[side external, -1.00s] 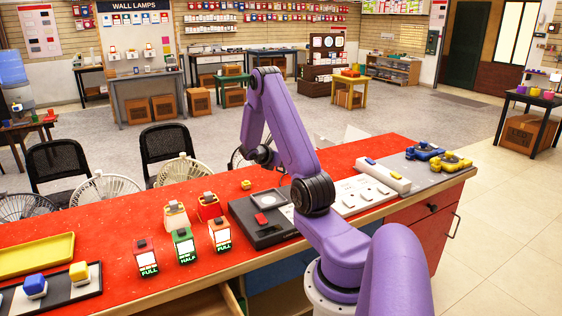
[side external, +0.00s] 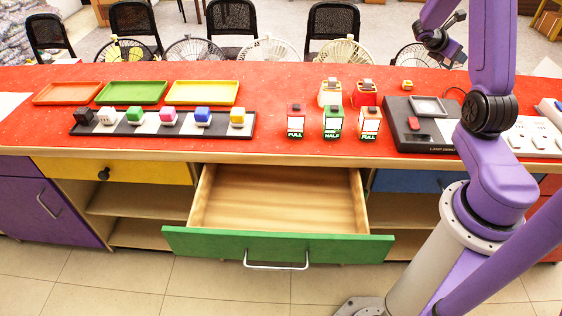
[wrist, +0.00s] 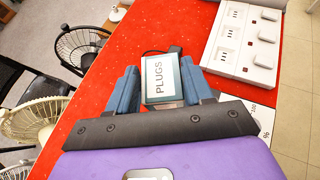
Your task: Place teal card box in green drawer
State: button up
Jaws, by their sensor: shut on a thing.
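A box with teal edges and a white label reading PLUGS (wrist: 160,78) is between the blue fingers of my gripper (wrist: 162,88) in the wrist view. My gripper is shut on it, above the red countertop. In the side external view the dark end of my arm (side external: 440,40) is at the upper right, over the back of the counter; the box cannot be made out there. The green drawer (side external: 215,244) is pulled out below the counter's front edge, left of my arm's base. Its wooden inside looks empty.
Several lamp-like items (side external: 332,122) stand on the counter behind and above the drawer's right part. A black strip with coloured cubes (side external: 245,127) and orange, green and yellow trays (side external: 204,93) lie to the left. A dark lamp tester (side external: 440,142) is near my arm.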

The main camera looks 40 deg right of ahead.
jog(key=w+a+n+t+y, duration=0.1)
jog(key=w+a+n+t, duration=0.4)
jog(key=a, duration=0.5)
jog(key=w+a+n+t, duration=0.2)
jog(key=w+a, duration=0.4)
jog(key=a, duration=0.5)
jog(key=w+a+n+t+y, duration=0.1)
jog(key=w+a+n+t, duration=0.4)
jog(key=a, duration=0.5)
jog(key=s+a+n+t+y, duration=0.1)
jog(key=s+a+n+y, duration=0.2)
jog(key=a, duration=0.6)
jog(key=s+a+n+t+y, duration=0.2)
jog(key=s+a+n+y, duration=0.2)
jog(key=a, duration=0.6)
jog(key=s+a+n+t+y, duration=0.1)
jog(key=s+a+n+y, duration=0.2)
jog(key=a, duration=0.6)
send_over(257, 207)
notch_tip(257, 207, down, 30)
jog(key=shift+s+f, duration=0.1)
jog(key=shift+s, duration=0.05)
jog(key=shift+f, duration=0.2)
jog(key=shift+w+f, duration=0.2)
jog(key=shift+f, duration=1.35)
